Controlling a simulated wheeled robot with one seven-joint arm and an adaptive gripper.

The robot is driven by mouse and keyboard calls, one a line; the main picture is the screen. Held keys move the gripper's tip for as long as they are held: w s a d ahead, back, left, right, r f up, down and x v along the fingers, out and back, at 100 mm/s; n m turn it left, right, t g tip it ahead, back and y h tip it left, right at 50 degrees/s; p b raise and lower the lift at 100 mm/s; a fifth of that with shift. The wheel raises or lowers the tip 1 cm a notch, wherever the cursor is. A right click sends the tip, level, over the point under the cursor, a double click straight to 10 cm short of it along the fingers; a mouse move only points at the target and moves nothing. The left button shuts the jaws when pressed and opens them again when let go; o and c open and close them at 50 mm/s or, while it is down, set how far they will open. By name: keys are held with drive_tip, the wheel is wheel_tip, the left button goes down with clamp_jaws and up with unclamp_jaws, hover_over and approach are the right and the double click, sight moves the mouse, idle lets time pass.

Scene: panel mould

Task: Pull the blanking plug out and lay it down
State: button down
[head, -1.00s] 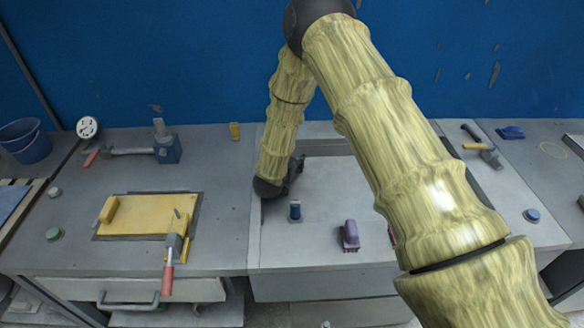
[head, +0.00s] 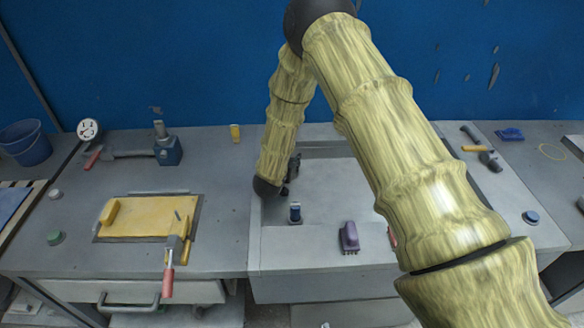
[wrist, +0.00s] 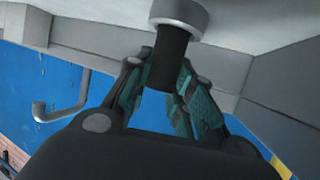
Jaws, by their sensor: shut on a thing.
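In the wrist view, a dark cylindrical stem with a pale grey round collar, which looks like the blanking plug (wrist: 170,60), stands between the fingers of my gripper (wrist: 160,74). The teal-padded fingers are shut on the dark stem, and the collar lies just beyond their tips. Whether the plug is still seated in a hole is not clear. In the head view, my gripper (head: 292,168) is small and dark at the arm's end, over the left part of the pale grey mould bed (head: 325,185). The plug is not distinguishable there.
A small blue cylinder (head: 295,212) and a purple brush-like block (head: 349,237) stand on the bed near its front. A yellow board (head: 140,222) with tools lies to the left. My forearm covers much of the bed's right side. The bed's middle is clear.

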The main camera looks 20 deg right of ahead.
drive_tip(key=shift+r+p, duration=1)
drive_tip(key=shift+r, duration=0.85)
drive_tip(key=shift+r, duration=0.1)
drive_tip(key=shift+r+p, duration=1.15)
drive_tip(key=shift+r, duration=0.8)
